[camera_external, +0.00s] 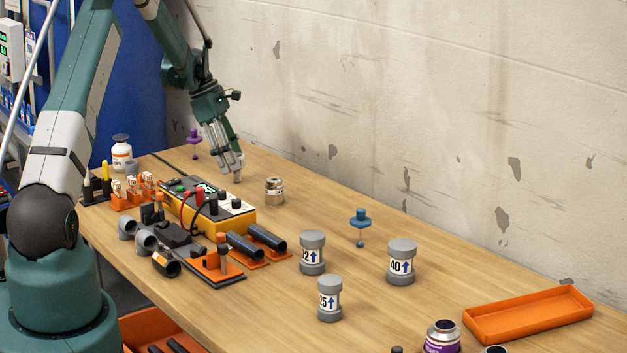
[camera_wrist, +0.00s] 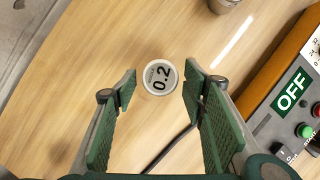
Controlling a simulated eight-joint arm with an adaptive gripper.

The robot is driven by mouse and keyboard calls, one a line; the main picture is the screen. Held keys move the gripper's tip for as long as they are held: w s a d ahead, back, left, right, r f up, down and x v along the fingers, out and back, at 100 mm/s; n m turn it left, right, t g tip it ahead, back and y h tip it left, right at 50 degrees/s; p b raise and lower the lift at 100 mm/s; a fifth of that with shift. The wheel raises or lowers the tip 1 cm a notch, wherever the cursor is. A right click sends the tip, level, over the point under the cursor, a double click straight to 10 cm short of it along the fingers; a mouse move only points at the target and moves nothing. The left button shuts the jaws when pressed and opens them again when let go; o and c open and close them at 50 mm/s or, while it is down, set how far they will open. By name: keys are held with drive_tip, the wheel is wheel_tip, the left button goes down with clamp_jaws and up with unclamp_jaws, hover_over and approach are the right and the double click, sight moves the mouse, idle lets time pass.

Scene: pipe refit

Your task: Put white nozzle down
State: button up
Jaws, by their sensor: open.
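The fingers are open, with a visible gap on each side of the nozzle. In the external view my gripper (camera_external: 231,176) points down, low over the far part of the table behind the yellow tester. There the nozzle cannot be made out behind the fingers.
The yellow tester (camera_external: 222,219) stands close by, its OFF display (camera_wrist: 291,89) at right in the wrist view. A small metallic jar (camera_external: 275,191) is right of my gripper, a purple piece (camera_external: 194,140) behind it. A blue piece (camera_external: 360,218) and an orange tray (camera_external: 528,316) stand farther right.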

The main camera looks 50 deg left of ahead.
drive_tip(key=v, duration=0.9)
drive_tip(key=shift+p, duration=0.4)
drive_tip(key=shift+r, duration=0.1)
drive_tip(key=d+r+m+y, duration=0.1)
drive_tip(key=d+r+m, duration=0.4)
drive_tip(key=d+r, duration=1.1)
drive_tip(key=s+d+r+m+t+y, duration=0.1)
drive_tip(key=s+d+r+m, duration=0.25)
drive_tip(key=d, duration=0.65)
drive_tip(key=s+d+r+m+y, duration=0.1)
drive_tip(key=s+d+r+m, duration=0.25)
drive_tip(key=d, duration=0.65)
drive_tip(key=s+d+r+m+t, duration=0.1)
drive_tip(key=s+d+r+m, duration=0.15)
drive_tip(key=s+d, duration=0.4)
drive_tip(key=s+d+r+m, duration=0.1)
drive_tip(key=s+d+m, duration=0.2)
drive_tip(key=s+d, duration=0.4)
drive_tip(key=s+d+f+m+t, duration=0.1)
drive_tip(key=s+d+f+m, duration=0.2)
drive_tip(key=s, duration=0.4)
drive_tip(key=s+d+f+m+t, duration=0.1)
drive_tip(key=s+d+f+m, duration=0.1)
drive_tip(key=s+d+m, duration=0.3)
drive_tip(key=s+d, duration=0.3)
drive_tip(key=shift+f+t+y, duration=0.3)
drive_tip(key=shift+f, duration=0.05)
